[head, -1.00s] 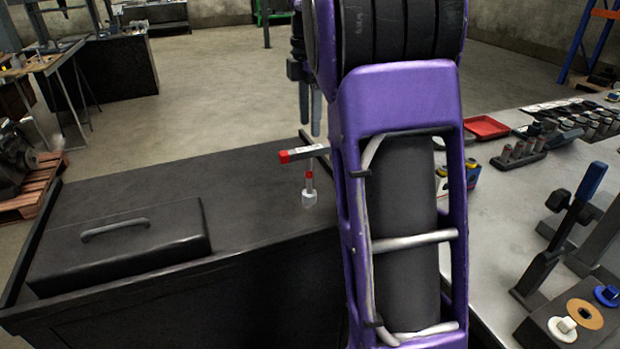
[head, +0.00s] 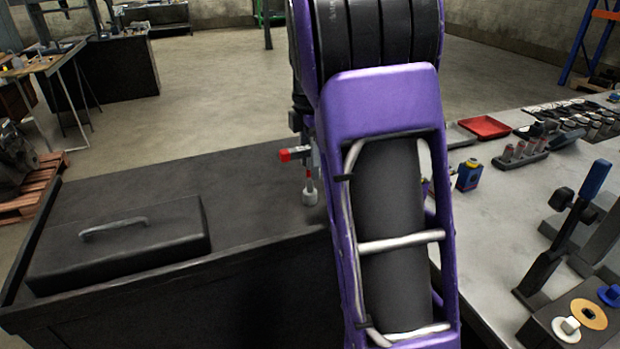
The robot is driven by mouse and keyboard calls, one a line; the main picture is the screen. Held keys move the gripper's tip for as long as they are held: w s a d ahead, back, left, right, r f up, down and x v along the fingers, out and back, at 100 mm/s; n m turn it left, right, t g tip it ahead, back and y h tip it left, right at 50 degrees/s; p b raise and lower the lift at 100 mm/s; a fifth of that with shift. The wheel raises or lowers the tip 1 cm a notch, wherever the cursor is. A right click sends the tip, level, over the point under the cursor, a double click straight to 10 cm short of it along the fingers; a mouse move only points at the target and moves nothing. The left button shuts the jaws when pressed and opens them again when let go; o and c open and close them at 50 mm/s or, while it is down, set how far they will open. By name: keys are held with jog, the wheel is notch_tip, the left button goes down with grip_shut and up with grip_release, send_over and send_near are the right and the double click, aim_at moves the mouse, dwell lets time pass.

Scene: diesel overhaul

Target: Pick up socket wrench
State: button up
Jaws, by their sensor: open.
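The socket wrench (head: 309,190) is on the dark cabinet top, left of my arm. It has a grey socket end, a red band and a red-and-grey upper part at the left edge of the arm. The arm hides some of it. My gripper (head: 312,150) is open and mostly hidden behind my purple arm. Its visible finger overlaps the upper part of the wrench in the picture. I cannot tell whether they touch.
A black case with a handle (head: 115,240) lies on the cabinet top (head: 250,180) at left. At right, a grey workbench (head: 500,215) holds a red tray (head: 485,127), a socket rack (head: 520,155) and a dark upright fixture (head: 565,230). Cabinet space between case and wrench is clear.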

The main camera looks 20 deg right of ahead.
grip_shut()
jog(key=shift+r, duration=0.1)
dwell(1.2)
